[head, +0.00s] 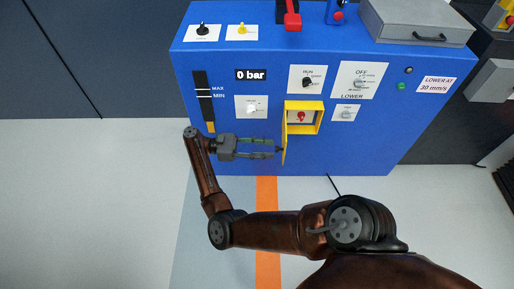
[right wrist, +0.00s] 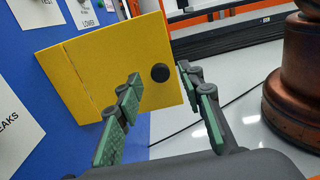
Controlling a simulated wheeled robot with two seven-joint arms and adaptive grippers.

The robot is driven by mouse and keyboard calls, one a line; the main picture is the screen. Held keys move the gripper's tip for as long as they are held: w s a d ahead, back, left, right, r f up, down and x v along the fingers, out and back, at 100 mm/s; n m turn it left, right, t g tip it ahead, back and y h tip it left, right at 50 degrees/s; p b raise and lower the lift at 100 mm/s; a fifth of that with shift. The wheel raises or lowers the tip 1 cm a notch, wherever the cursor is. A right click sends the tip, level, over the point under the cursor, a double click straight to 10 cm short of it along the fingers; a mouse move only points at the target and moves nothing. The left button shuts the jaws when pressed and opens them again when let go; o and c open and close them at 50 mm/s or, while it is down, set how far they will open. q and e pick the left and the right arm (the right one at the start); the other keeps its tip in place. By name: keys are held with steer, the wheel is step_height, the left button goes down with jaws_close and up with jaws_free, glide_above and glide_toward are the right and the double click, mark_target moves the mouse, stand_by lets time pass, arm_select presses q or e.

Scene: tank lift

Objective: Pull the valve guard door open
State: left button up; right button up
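The yellow valve guard (head: 320,118) is on the blue panel front, with a red knob (head: 302,117) visible inside. Its yellow door (head: 284,140) stands swung out at the guard's left side, seen nearly edge-on. The right wrist view shows the door's broad face (right wrist: 105,65) and its round black knob (right wrist: 160,72). My right gripper (head: 273,148) is left of the door. Its fingers (right wrist: 159,76) are apart, with the knob between the tips in the picture and gaps on both sides. I cannot tell how deep the knob sits between them. My left gripper is not in view.
The blue cabinet (head: 225,140) carries several switches and labels around the guard. A grey box (head: 415,22) and red and blue levers are on top. Open floor (head: 90,200) with an orange stripe (head: 267,190) lies in front.

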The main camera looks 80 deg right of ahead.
steer(key=shift+w+a, duration=0.25)
steer(key=shift+w, duration=1.15)
steer(key=shift+w+a, duration=0.2)
steer(key=shift+w, duration=1.2)
steer(key=shift+r, duration=0.1)
